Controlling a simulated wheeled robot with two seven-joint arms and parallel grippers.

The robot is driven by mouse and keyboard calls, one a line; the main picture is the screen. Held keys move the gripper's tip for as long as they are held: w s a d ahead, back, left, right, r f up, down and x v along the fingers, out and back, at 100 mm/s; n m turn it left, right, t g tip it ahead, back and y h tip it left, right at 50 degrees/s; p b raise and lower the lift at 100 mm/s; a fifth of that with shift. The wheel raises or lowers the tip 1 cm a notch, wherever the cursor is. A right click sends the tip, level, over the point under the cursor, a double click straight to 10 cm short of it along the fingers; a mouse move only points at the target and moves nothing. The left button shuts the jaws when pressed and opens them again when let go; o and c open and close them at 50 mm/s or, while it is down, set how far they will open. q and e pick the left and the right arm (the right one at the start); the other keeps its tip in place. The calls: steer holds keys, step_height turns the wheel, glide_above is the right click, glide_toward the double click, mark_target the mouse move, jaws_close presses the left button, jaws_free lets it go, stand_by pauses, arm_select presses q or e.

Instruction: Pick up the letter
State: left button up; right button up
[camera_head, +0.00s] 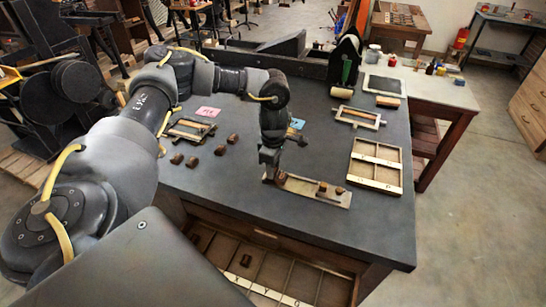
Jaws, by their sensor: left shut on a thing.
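My left gripper (272,176) points down at the left end of a narrow wooden tray (312,194) near the front of the dark table. It is shut on a small brown letter block (281,178), mostly hidden by the fingers. I cannot tell whether the block touches the tray. Small pieces (322,187) lie toward the tray's right part. Several loose brown letter blocks (191,161) lie on the table to the left, partly near my arm. My right gripper is not in view.
A divided wooden case (376,183) lies at the right of the table, with a wooden frame (358,117) behind it. A pink card (208,111) and a blue card (297,124) lie farther back. An open compartment drawer (262,272) is below the front edge.

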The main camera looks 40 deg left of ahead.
arm_select(q)
steer(key=s+d+r+b, duration=0.4)
steer(key=s+d+r, duration=0.4)
steer(key=d+r, duration=0.35)
steer(key=s+d+f+m, duration=0.2)
steer(key=m, duration=0.8)
steer(key=s+d+f+m, duration=0.2)
steer(key=d+f+m, duration=0.1)
steer(key=m, duration=0.8)
steer(key=shift+d+f+m, duration=0.3)
steer(key=shift+d+f, duration=0.05)
